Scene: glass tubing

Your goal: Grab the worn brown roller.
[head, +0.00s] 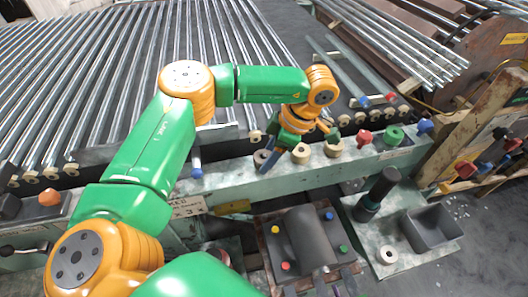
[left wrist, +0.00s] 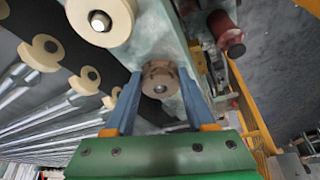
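The worn brown roller (left wrist: 158,79) shows in the left wrist view as a small, scuffed brown cylinder with a round hole in its end, between my two blue fingertips. I cannot tell how deep the fingers reach around the roller. My right gripper is not in view.
Cream rollers (head: 333,149), a red one (head: 364,138) and a green one (head: 394,135) stand along the rail. Metal tubes (head: 100,70) fill the back left. A dark upright cylinder (head: 378,192) and a grey bin (head: 434,226) stand front right.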

